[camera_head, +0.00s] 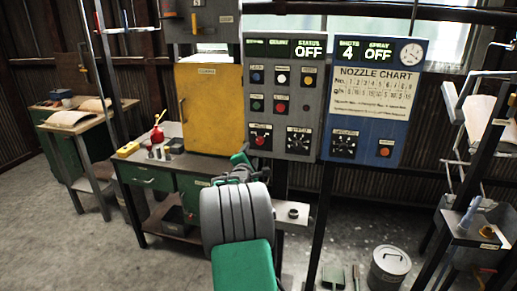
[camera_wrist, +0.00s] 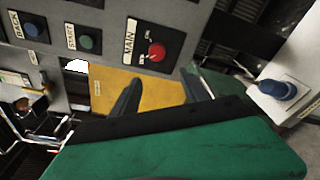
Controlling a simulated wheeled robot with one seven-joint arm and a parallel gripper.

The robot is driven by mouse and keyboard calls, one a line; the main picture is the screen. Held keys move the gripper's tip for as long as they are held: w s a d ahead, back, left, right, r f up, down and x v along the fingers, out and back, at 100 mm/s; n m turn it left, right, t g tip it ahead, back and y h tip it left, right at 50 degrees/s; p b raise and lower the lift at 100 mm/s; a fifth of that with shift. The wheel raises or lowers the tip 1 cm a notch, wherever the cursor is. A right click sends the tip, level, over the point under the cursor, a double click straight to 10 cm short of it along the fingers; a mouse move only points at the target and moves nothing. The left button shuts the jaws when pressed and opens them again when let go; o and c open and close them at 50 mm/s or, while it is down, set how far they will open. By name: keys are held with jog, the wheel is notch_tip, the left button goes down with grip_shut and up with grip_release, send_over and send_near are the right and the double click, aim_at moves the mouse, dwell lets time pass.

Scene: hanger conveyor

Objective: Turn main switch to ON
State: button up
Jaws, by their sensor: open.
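The main switch (camera_head: 260,139) is a red knob on a dark plate at the lower left of the grey control panel (camera_head: 298,168). In the wrist view the red knob (camera_wrist: 156,51) sits under the word MAIN, with small position marks beside it too small to read surely. The panel's STATUS display (camera_head: 308,51) reads OFF. My gripper (camera_head: 241,160) is in front of and below-left of the switch in the head view. In the wrist view my gripper (camera_wrist: 161,78) has its dark fingers apart, with nothing between them, and the knob appears beyond the tips.
A yellow cabinet (camera_head: 208,105) stands on the workbench left of the panel. A blue nozzle-chart panel (camera_head: 371,110) adjoins it on the right. START (camera_wrist: 86,42) and BACK (camera_wrist: 33,29) buttons are near the switch. A lidded can (camera_head: 389,268) stands on the floor at right.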

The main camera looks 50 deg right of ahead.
aim_at(259, 142)
jog(key=shift+n+h, duration=0.5)
jog(key=d, duration=0.2)
jog(key=w+d+p, duration=0.1)
jog(key=d, duration=0.2)
jog(key=w+d, duration=0.1)
jog(key=d, duration=0.2)
jog(key=shift+r, duration=0.25)
jog(key=shift+w+d, duration=0.35)
jog(key=shift+c, duration=0.3)
grip_shut()
